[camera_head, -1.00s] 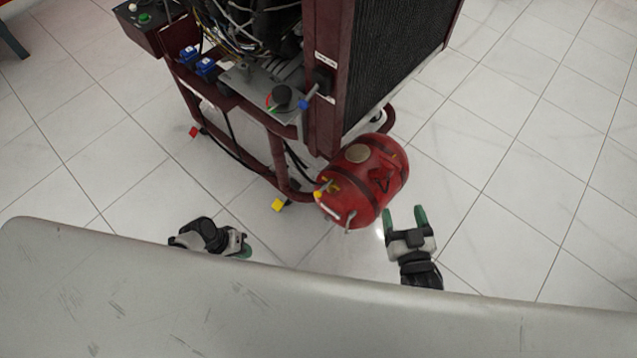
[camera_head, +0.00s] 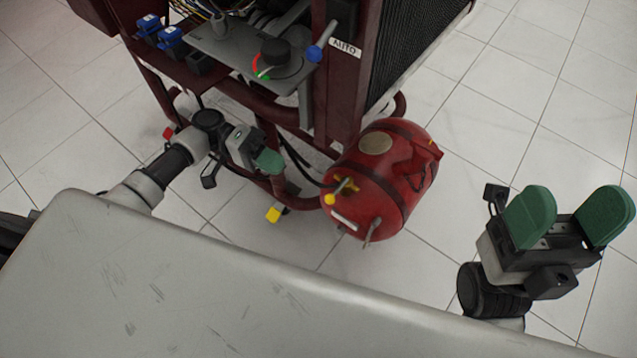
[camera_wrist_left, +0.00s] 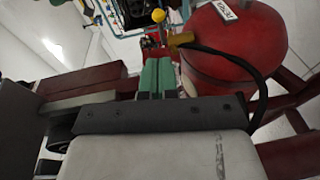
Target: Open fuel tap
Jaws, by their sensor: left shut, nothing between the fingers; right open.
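The red fuel tank (camera_head: 385,180) lies on its side by the lower frame of the engine stand. A yellow tap (camera_head: 346,186) sits on its near end, with a yellow knob just below it. In the left wrist view the red tank (camera_wrist_left: 235,50) shows at the upper right, with the yellow tap (camera_wrist_left: 181,39) near it and a black hose. My left gripper (camera_head: 270,162) is shut and empty, left of the tap and apart from it. Its green fingers (camera_wrist_left: 156,77) are together in the left wrist view. My right gripper (camera_head: 570,218) is open and empty, right of the tank.
The dark red engine stand (camera_head: 345,85) rises behind the tank, with a grey panel and black knob (camera_head: 275,52). A lower frame tube and black hoses lie near my left gripper. Tiled floor (camera_head: 480,150) is clear right of the tank.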

